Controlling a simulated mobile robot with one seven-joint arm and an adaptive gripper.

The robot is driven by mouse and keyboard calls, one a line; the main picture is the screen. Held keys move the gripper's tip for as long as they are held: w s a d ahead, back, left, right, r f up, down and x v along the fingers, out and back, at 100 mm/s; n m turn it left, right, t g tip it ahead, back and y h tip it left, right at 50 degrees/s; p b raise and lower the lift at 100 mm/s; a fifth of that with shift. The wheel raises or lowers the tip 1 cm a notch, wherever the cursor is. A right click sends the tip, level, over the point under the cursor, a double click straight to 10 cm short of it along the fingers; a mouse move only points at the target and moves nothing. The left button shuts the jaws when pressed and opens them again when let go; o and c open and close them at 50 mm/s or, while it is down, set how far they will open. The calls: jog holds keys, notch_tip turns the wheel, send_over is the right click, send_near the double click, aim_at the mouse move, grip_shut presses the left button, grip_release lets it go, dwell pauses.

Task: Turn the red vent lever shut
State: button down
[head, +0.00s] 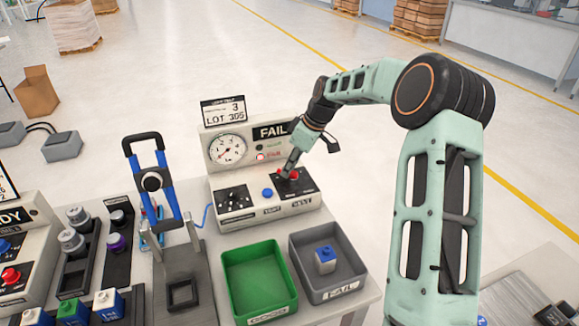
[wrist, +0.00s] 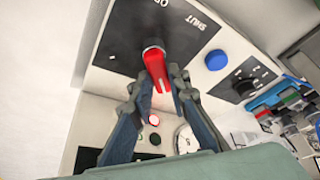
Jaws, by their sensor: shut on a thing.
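The red vent lever (wrist: 156,70) sits on a black plate on the tester's sloped panel, in the wrist view. The plate carries the word SHUT and part of another word at the picture's top edge. My gripper (wrist: 160,82) has its two fingers on either side of the lever and is shut on it. In the head view my gripper (head: 291,166) reaches down to the same red lever (head: 285,174) at the right of the panel, and the fingertips partly cover it.
A blue button (head: 267,193) and a black dial (head: 234,197) lie left of the lever.

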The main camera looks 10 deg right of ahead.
jog(key=c, duration=1.8)
grip_release()
jog(key=shift+c, duration=0.2)
jog(key=shift+r, duration=0.1)
jog(key=v, duration=1.2)
jog(key=shift+w, duration=0.1)
